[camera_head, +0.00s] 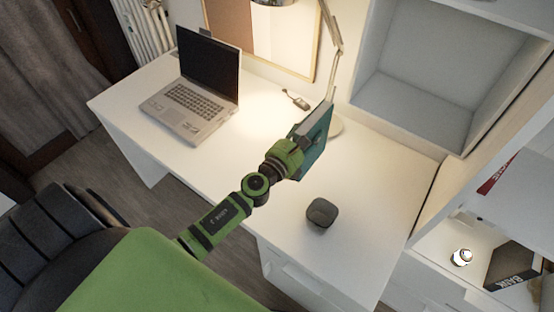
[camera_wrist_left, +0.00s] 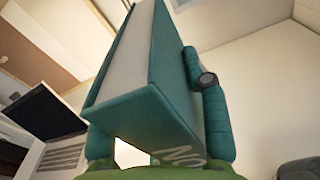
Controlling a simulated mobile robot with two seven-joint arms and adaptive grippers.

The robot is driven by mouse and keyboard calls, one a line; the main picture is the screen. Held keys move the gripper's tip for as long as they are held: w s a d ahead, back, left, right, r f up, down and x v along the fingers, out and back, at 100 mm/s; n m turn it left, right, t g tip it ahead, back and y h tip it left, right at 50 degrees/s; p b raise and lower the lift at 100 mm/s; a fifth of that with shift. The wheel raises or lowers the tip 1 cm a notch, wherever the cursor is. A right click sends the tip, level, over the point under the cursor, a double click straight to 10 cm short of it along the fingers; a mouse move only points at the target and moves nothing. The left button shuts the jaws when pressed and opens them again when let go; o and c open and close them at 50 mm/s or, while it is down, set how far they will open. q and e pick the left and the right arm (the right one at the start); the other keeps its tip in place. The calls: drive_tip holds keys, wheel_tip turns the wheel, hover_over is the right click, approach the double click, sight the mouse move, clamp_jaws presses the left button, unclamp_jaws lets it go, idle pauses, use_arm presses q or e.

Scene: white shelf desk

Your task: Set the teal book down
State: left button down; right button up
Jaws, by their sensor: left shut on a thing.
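The teal book (camera_head: 316,142) is held above the white desk (camera_head: 376,190), near the base of the lamp. My left gripper (camera_head: 299,145) is shut on it, and the arm comes in from the lower left. In the left wrist view the teal book (camera_wrist_left: 168,85) stands tall between the fingers of my left gripper (camera_wrist_left: 160,120), with its pale pages and part of white lettering on the spine showing. The gap between the book and the desk is hard to judge. My right gripper is not in view.
An open laptop (camera_head: 190,100) is at the desk's left. A dark rounded box (camera_head: 321,213) sits in front of the book. The lamp (camera_head: 334,60) stands behind it. An empty white shelf compartment (camera_head: 425,85) is at the back right. The desk's right part is clear.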

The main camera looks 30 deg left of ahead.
use_arm(q)
drive_tip(key=s+a+f+b, duration=0.7)
drive_tip(key=a+f+b, duration=0.2)
drive_tip(key=b, duration=0.5)
drive_tip(key=shift+f, duration=0.75)
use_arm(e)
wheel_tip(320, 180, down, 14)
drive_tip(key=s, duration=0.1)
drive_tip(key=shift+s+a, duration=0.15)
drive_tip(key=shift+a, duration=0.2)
use_arm(q)
drive_tip(key=shift+s+a, duration=0.1)
drive_tip(key=shift+f+b, duration=0.1)
drive_tip(key=shift+b, duration=0.2)
drive_tip(key=c, duration=1)
unclamp_jaws()
drive_tip(key=shift+f, duration=0.2)
drive_tip(key=shift+c, duration=0.2)
drive_tip(key=o, duration=0.4)
drive_tip(key=shift+s, duration=0.1)
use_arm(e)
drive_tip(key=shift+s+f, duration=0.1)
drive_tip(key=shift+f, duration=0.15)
